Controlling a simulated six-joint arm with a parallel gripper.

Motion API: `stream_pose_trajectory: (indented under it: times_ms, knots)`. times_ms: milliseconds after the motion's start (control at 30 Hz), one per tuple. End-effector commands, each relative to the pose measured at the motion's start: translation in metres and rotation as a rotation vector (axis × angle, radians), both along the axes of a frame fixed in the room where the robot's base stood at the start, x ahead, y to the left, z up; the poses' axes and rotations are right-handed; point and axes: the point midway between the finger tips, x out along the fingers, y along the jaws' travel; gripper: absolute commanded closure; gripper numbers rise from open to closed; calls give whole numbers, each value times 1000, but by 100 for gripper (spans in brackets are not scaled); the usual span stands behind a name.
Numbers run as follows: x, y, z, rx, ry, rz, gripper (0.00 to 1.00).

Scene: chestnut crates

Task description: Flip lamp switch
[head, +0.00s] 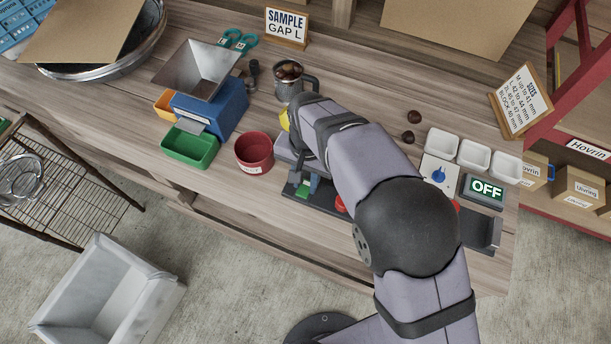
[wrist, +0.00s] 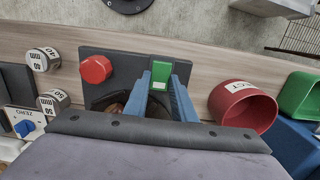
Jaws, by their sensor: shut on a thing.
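A small green piece with a white lower end (wrist: 160,74) stands on a dark base plate (wrist: 118,62). It looks like a switch, though I cannot be sure it is the lamp's. My gripper (wrist: 164,84) has its two blue fingers on either side of it, shut on it. In the head view the fingers and green piece (head: 303,189) show just left of my arm, low over the plate. A red knob or button (wrist: 96,69) sits on the same plate. A small display (head: 486,189) on the right reads OFF. No lamp is clearly identifiable.
A red cup (head: 253,152) and green bin (head: 190,147) stand left of the plate. A blue dial (head: 438,175), white trays (head: 474,156) and two loose chestnuts (head: 408,137) are to the right. A steel mug (head: 289,82) stands behind. Metal cylinders (wrist: 43,60) are beside the plate.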

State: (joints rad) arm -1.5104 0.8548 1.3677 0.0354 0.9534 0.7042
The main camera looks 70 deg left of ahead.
Motion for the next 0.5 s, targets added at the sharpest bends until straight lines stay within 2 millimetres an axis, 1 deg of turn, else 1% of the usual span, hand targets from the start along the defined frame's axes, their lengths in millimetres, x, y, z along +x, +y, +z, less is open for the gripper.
stream_pose_trajectory:
  times_ms: [200,500]
  knots:
    - [3,3,1,-57,58,-2,99]
    - [3,3,0,-68,71,-1,99]
